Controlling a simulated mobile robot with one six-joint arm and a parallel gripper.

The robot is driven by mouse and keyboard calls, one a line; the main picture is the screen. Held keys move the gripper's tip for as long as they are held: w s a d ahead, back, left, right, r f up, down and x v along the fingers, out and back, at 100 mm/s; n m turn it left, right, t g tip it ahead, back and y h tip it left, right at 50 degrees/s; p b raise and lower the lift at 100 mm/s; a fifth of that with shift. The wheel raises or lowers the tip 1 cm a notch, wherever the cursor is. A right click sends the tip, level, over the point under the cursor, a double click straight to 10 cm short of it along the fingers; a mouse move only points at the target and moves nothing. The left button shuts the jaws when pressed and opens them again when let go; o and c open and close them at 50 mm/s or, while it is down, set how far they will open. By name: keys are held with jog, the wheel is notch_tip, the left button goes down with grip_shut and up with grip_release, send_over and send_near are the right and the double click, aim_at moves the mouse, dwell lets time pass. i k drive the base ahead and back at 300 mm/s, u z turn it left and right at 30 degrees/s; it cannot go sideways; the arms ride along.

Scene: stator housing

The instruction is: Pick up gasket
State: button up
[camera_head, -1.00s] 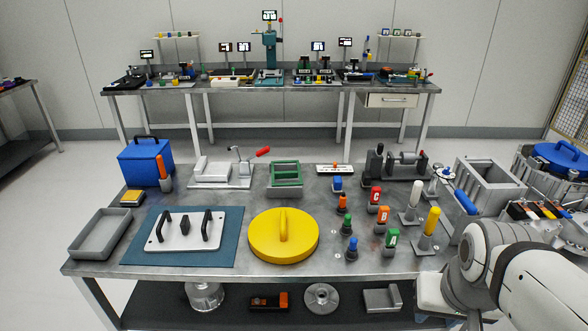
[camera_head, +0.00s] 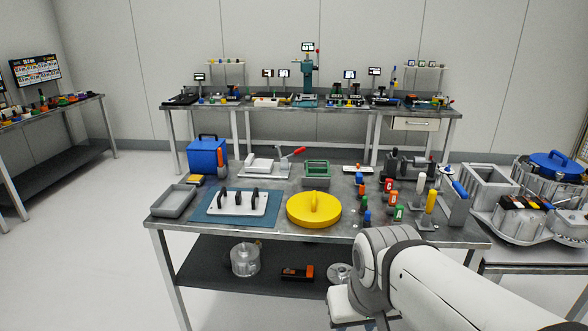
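I cannot make out with certainty which thing is the gasket. A green rectangular frame (camera_head: 317,168) sits on a grey block near the back middle of the near table and may be it, but it is too small to tell. My white arm (camera_head: 440,285) reaches in from the lower right, in front of the table. My gripper's fingers do not show in this view.
The near metal table (camera_head: 290,230) carries a yellow round lid (camera_head: 314,208), a white plate with black handles (camera_head: 238,203), a grey tray (camera_head: 172,200) and a blue box (camera_head: 207,156). Coloured pegs stand at its right. Machinery (camera_head: 550,190) stands beyond. Floor at left is clear.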

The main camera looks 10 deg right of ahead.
aim_at(311, 170)
jog(key=u, duration=0.15)
jog(key=i, duration=2.05)
jog(key=z, duration=0.5)
jog(key=k, duration=0.85)
jog(key=z, duration=0.15)
jog(key=i, duration=0.85)
jog(key=u, duration=0.05)
